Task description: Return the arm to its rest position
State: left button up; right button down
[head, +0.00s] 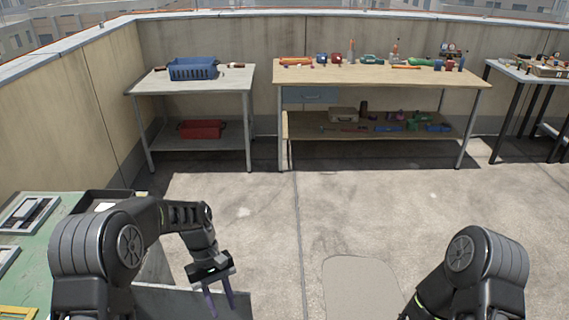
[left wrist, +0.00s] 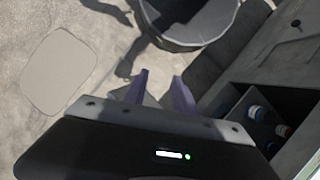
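My left arm comes in from the left of the head view, bent at the elbow, with its forearm reaching to the right.
A green-topped bench (head: 62,212) with framed parts stands close on the left. A grey table with a blue crate (head: 193,69) and a wooden workbench (head: 380,77) with tools stand along the far wall. The middle floor (head: 290,215) is clear. Small bottles (left wrist: 258,113) sit in a dark compartment.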

pick_arm(q)
jog(key=s+d+f+m+t+b, duration=0.1)
jog(key=d+f+m+t+b, duration=0.2)
jog(key=f, duration=0.7)
jog(key=s+d+f+m+t+b, duration=0.15)
jog(key=f+b, duration=0.25)
jog(key=f, duration=0.7)
jog(key=s+d+f+h+b, duration=0.1)
jog(key=s+d+f+b, duration=0.1)
jog(key=s+f+b, duration=0.7)
jog(key=s+d+f+h+b, duration=0.1)
jog(key=s+d+f+b, duration=0.1)
jog(key=s+f+b, duration=0.65)
notch_tip(320, 180, up, 20)
jog(key=s+p, duration=0.1)
jog(key=p, duration=2.2)
jog(key=shift+s, duration=0.3)
